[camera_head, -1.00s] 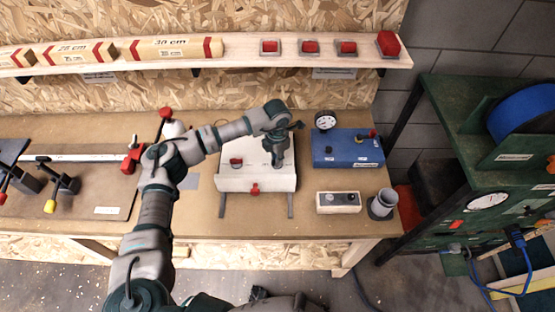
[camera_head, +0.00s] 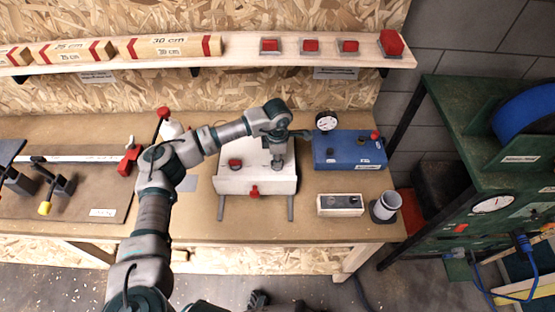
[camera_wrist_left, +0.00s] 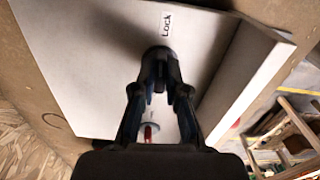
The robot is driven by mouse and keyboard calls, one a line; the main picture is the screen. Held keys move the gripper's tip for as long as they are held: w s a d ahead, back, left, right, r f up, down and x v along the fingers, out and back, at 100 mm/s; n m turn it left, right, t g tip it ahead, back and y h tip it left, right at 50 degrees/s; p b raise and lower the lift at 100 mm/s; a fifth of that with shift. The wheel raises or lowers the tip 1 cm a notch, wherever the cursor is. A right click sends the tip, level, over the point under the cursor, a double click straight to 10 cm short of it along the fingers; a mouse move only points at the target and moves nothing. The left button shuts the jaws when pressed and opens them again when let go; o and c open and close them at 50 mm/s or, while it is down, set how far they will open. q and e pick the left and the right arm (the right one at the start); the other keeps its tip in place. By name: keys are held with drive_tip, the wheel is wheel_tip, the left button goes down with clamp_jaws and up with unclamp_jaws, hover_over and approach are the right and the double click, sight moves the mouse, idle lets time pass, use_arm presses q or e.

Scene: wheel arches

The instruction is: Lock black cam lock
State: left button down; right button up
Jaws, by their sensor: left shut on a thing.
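The white box (camera_head: 230,180) stands on the workbench, and the black cam lock is on its top face. In the left wrist view the cam lock (camera_wrist_left: 160,53) is a dark round knob below a "Lock" label (camera_wrist_left: 167,23). My left gripper (camera_wrist_left: 159,75) is shut on the cam lock, its fingers on either side of it. In the head view my left gripper (camera_head: 278,160) points down onto the right part of the box and hides the cam lock. How far the lock is turned cannot be told. My right gripper is not in view.
A red button (camera_head: 235,163) and a red front knob (camera_head: 254,191) are on the box. A blue box (camera_head: 348,152) with a gauge (camera_head: 326,121) stands to the right. A small switch box (camera_head: 340,205) and a grey cup (camera_head: 386,206) are in front of it.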

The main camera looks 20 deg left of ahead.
use_arm(q)
drive_tip(key=shift+w+r, duration=0.15)
drive_tip(key=shift+r, duration=0.05)
drive_tip(key=c, duration=1.4)
unclamp_jaws()
drive_tip(key=shift+o, duration=1)
drive_tip(key=shift+f, duration=0.15)
wheel_tip(320, 180, up, 12)
drive_tip(key=shift+a, duration=0.1)
